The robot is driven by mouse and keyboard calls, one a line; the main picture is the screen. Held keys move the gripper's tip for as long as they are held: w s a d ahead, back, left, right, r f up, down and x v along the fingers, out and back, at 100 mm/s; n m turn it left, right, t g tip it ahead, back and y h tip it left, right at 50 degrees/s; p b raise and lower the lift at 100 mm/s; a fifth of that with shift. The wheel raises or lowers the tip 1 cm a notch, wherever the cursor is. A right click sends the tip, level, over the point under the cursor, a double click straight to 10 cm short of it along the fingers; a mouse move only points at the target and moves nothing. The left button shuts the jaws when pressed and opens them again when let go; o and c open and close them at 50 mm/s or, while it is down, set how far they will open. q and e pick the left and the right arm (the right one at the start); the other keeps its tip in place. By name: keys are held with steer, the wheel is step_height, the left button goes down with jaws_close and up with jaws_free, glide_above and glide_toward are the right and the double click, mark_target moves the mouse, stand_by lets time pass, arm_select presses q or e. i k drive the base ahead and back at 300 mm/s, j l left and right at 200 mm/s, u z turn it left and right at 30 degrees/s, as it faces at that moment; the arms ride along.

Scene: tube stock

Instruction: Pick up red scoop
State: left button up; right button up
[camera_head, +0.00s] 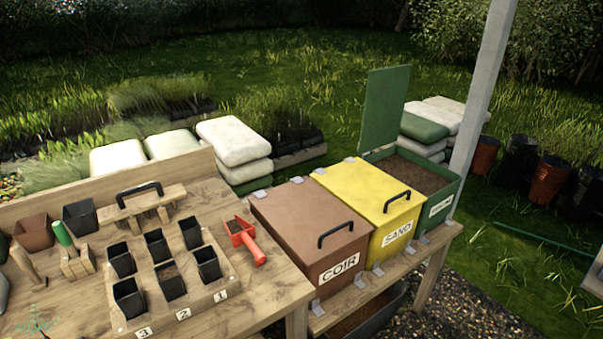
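The red scoop (249,241) lies on the wooden potting bench (255,295), just right of the pot tray. Its open, box-shaped head is toward the back left and its handle points to the front right. There is something dark inside the head, but I cannot tell whether it is soil or shadow. Nothing covers the scoop. Neither of my grippers can be made out in the head view.
A wooden tray (207,302) of several black pots stands left of the scoop. Right of the bench are a closed brown COIR bin (305,222), a closed yellow SAND bin (362,187) and an open green bin (446,198) holding dark soil. Bare bench lies in front of the scoop.

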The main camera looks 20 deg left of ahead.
mark_target(244, 238)
steer(key=i+l+u, duration=0.15)
steer(key=u, duration=0.85)
